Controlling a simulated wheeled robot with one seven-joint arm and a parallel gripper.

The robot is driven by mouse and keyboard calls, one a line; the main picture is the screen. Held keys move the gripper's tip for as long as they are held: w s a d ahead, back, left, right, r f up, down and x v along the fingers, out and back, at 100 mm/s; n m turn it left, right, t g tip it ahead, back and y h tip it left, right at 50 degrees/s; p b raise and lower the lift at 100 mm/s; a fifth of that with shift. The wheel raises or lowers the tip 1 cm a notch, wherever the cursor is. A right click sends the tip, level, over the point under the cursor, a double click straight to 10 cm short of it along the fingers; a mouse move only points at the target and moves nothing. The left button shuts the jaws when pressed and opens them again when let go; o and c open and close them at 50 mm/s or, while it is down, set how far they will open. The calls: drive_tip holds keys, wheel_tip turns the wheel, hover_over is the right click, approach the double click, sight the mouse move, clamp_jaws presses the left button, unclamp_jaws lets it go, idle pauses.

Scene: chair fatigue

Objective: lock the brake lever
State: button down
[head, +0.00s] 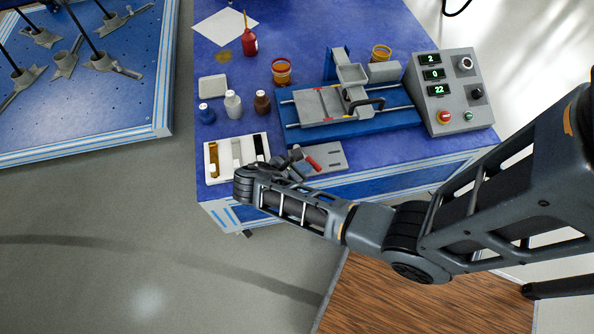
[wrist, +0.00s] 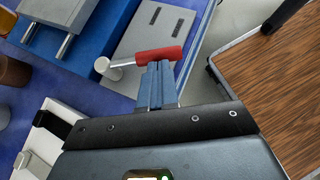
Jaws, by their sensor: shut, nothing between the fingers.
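The brake lever (wrist: 158,55) has a red grip on a metal rod. The rod runs left to a pale round pivot (wrist: 102,67) on a grey plate (wrist: 150,32). In the head view the red lever (head: 313,163) shows just right of my gripper, on the grey plate at the table's front edge. My gripper (wrist: 157,72) is shut and empty, its blue-grey fingertips right at the near side of the red grip. I cannot tell whether they touch it. My wrist partly hides the plate in the head view.
A blue test rig with a sliding carriage (head: 320,103) stands behind the plate. A control box (head: 447,92) is at the right. A white tray (head: 212,172) with strips lies left of my gripper, with bottles (head: 233,105) behind it. A wooden surface (wrist: 270,85) is at the right.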

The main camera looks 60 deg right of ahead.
sight(315, 167)
drive_tip(key=shift+s+d+n+t+p, duration=0.3)
drive_tip(key=shift+s+n+t+p, duration=0.15)
drive_tip(key=shift+p, duration=0.4)
drive_tip(key=shift+s+d+r+n+t+h+p, duration=0.25)
drive_tip(key=shift+n+t+p, duration=0.2)
drive_tip(key=shift+n+p, duration=0.4)
drive_tip(key=n+t+p, duration=0.1)
drive_tip(key=s+d+n+t+p, duration=0.1)
drive_tip(key=p, duration=0.1)
drive_tip(key=shift+d, duration=0.25)
drive_tip(key=d+n+t, duration=0.1)
drive_tip(key=d+n+t+p, duration=0.1)
drive_tip(key=n, duration=0.1)
drive_tip(key=shift+s+f+t, duration=0.15)
drive_tip(key=shift+s+t, duration=0.15)
drive_tip(key=shift+s, duration=0.05)
drive_tip(key=d+n+t+y+p, duration=0.1)
drive_tip(key=d+n+t, duration=0.1)
drive_tip(key=n, duration=0.1)
drive_tip(key=shift+f+t, duration=0.1)
drive_tip(key=shift+t, duration=0.3)
drive_tip(key=shift+d+n, duration=0.25)
drive_tip(key=shift+n, duration=0.05)
drive_tip(key=shift+w+d, duration=0.15)
drive_tip(key=shift+d, duration=0.3)
